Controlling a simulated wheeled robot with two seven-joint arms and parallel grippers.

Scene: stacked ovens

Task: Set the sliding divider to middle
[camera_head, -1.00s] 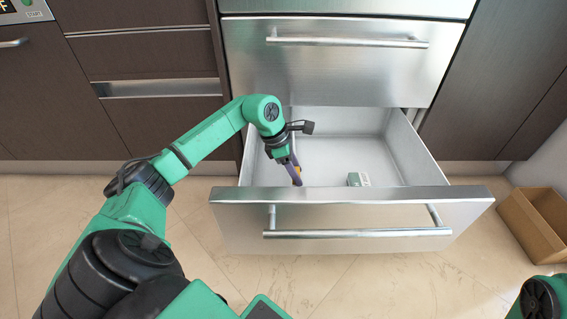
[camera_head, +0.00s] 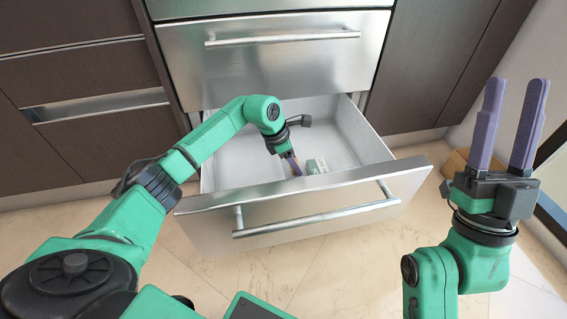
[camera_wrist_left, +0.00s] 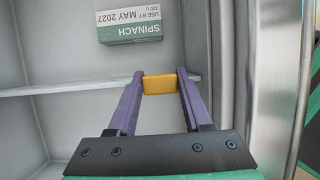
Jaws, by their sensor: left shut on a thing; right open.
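The steel-fronted drawer (camera_head: 305,205) is pulled open. My left gripper (camera_head: 296,168) reaches down into it, near the middle of its width. In the left wrist view its purple fingers (camera_wrist_left: 160,86) are shut on a yellow tab (camera_wrist_left: 160,85). The tab sits on a thin pale divider (camera_wrist_left: 70,88) that crosses the drawer floor. In the head view the divider is largely hidden by my arm and fingers. My right gripper (camera_head: 512,125) is open and empty, fingers upward, outside the drawer at right.
A green and white spinach box (camera_wrist_left: 130,26) lies in the drawer on one side of the divider, close to my left fingers; it also shows in the head view (camera_head: 317,166). A shut drawer (camera_head: 275,55) is above. A cardboard box (camera_head: 455,162) stands behind my right gripper.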

